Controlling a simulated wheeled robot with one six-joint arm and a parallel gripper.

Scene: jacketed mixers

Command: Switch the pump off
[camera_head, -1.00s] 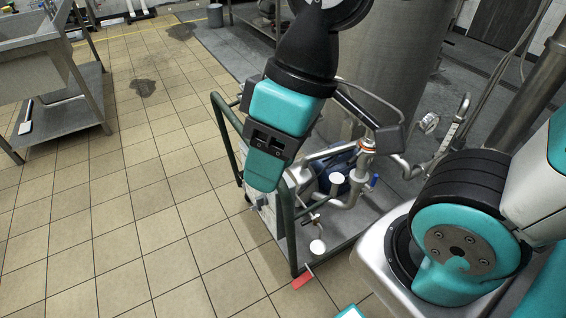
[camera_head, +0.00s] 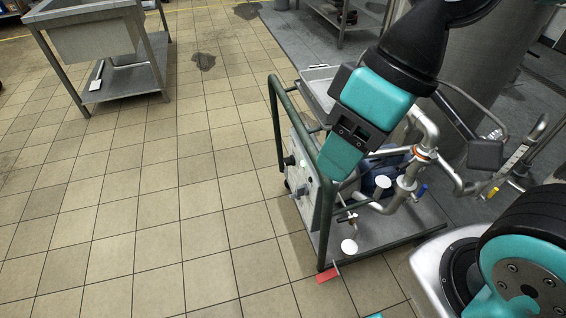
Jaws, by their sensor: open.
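The pump stands on a wheeled cart with a green tube frame (camera_head: 276,120). Its blue motor (camera_head: 368,184) shows partly behind steel pipes. A pale control box (camera_head: 322,208) sits on the cart's left side, its face seen at a steep angle. On that face are a dark knob (camera_head: 289,160), a pale green round part (camera_head: 304,163) and a grey switch-like part (camera_head: 299,190). I cannot read the switch's position. My gripper (camera_head: 343,157), teal and black, hangs in front of the cart, right of the panel face in the picture. It appears empty; its fingertips are not clearly separated from this angle.
A red pedal-like piece (camera_head: 327,275) sticks out at the cart's front foot. Pipes with a blue-handled valve (camera_head: 421,191) rise on the cart's right. A large steel tank (camera_head: 480,75) stands behind. A steel sink table (camera_head: 100,40) is far left. Tiled floor left of the cart is clear.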

